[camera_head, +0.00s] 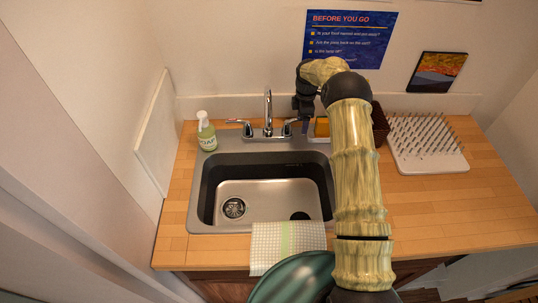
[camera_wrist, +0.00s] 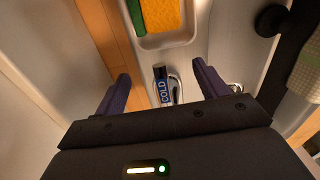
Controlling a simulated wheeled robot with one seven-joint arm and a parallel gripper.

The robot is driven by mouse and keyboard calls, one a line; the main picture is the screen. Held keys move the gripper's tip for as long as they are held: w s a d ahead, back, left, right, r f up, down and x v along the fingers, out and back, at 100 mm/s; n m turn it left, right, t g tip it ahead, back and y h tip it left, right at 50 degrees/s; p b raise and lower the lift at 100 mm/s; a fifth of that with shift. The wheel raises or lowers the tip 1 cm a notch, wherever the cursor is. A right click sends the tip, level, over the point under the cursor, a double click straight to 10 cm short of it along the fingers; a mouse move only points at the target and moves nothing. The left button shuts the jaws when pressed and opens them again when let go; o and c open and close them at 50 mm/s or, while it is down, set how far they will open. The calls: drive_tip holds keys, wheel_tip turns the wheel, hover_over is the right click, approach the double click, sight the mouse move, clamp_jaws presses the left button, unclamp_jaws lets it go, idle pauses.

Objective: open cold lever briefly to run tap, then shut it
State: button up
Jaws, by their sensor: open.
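The cold lever (camera_wrist: 164,92) has a blue label reading COLD. In the wrist view it lies between the two dark fingers of my gripper (camera_wrist: 161,72), with a gap on each side. My gripper is open and holds nothing. In the head view my gripper (camera_head: 304,124) points down beside the right-hand lever (camera_head: 288,128) of the chrome tap (camera_head: 268,112). The other lever (camera_head: 241,124) is on the tap's left. No water shows below the spout. My gripper partly hides the area around the right lever.
The sink (camera_head: 208,215) has a steel basin. A soap bottle (camera_head: 206,134) stands left of the tap. A sponge (camera_head: 321,127) in a tray is close right of my gripper. A drying rack (camera_head: 428,143) is farther right. A cloth (camera_head: 287,240) hangs over the front edge.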

drive_tip(key=shift+r+p, duration=1.95)
drive_tip(key=shift+r, duration=1.55)
drive_tip(key=shift+s+r, duration=0.2)
drive_tip(key=shift+r, duration=0.05)
drive_tip(key=s+a+r+m+t+b, duration=0.1)
drive_tip(key=s+r+m, duration=0.35)
drive_tip(key=s, duration=0.25)
drive_tip(key=s+r+m+b, duration=0.1)
drive_tip(key=s+r+m, duration=0.35)
drive_tip(key=s, duration=0.25)
drive_tip(key=s+d+r+m+t, duration=0.1)
drive_tip(key=s+m, duration=0.8)
drive_tip(key=s, duration=1.3)
drive_tip(key=shift+r+t+b, duration=0.15)
drive_tip(key=shift+t+b, duration=0.15)
drive_tip(key=shift+b, duration=0.05)
drive_tip(key=shift+s, duration=0.1)
